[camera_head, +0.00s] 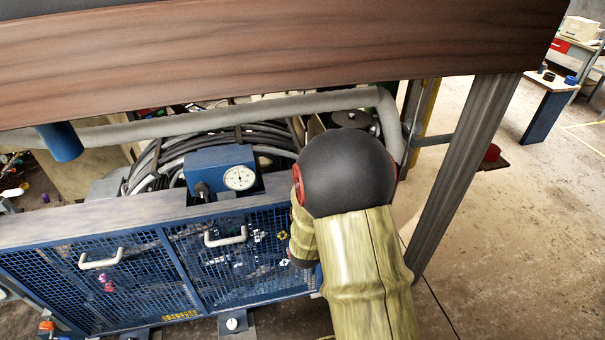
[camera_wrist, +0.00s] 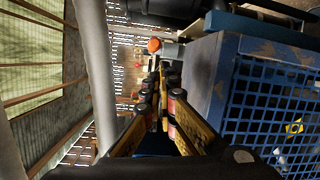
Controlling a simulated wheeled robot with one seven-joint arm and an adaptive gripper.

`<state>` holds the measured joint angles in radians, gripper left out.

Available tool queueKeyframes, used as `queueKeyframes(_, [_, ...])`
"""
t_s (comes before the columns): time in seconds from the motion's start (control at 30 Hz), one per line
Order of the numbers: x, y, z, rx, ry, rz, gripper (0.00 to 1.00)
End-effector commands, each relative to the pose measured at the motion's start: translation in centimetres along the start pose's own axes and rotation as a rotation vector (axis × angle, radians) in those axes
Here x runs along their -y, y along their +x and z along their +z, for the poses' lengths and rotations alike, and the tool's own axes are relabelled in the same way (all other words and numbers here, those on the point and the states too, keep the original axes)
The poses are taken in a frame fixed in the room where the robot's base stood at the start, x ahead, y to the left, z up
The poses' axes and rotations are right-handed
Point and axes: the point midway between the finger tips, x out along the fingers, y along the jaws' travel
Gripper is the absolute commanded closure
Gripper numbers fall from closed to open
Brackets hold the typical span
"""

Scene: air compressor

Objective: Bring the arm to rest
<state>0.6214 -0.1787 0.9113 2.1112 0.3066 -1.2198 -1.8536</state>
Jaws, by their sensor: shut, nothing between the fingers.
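My gripper (camera_wrist: 158,88) is shut and empty in the wrist view, its black and yellow fingers meeting near the middle of the picture. It is beside the blue compressor housing (camera_wrist: 265,65), which fills the right side there; I cannot tell the exact gap. In the head view my arm, with a black joint and beige sleeve, reaches up from the bottom right in front of the blue compressor cage (camera_head: 120,285). The gripper itself is hidden there behind the arm. A blue box with a white gauge (camera_head: 239,178) sits on top of the compressor.
A wooden beam (camera_head: 300,50) crosses above the compressor, with a grey post (camera_head: 462,165) at right. A grey pipe (camera_head: 230,115) runs behind the gauge box. Two handles, left (camera_head: 100,260) and right (camera_head: 226,237), stick out of the cage. Open floor (camera_head: 545,230) lies at right.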

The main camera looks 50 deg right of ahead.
Motion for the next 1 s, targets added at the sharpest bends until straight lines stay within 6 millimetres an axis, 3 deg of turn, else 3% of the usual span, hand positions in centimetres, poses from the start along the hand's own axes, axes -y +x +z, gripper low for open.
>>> queueKeyframes(0.23, [0.2, -2.4, 1.8, 0.002, 0.0, 0.0, 1.0])
queueKeyframes(0.63, [0.0, -2.7, 1.5, -0.012, 0.019, -0.005, 1.0])
queueKeyframes(0.77, [-1.6, -2.6, -1.2, -0.083, 0.127, -0.049, 1.0])
queueKeyframes(0.83, [-3.0, -3.1, -3.7, -0.146, 0.225, -0.102, 1.0])
queueKeyframes(1.0, [-6.7, -6.5, -10.4, -0.297, 0.483, -0.297, 1.0])
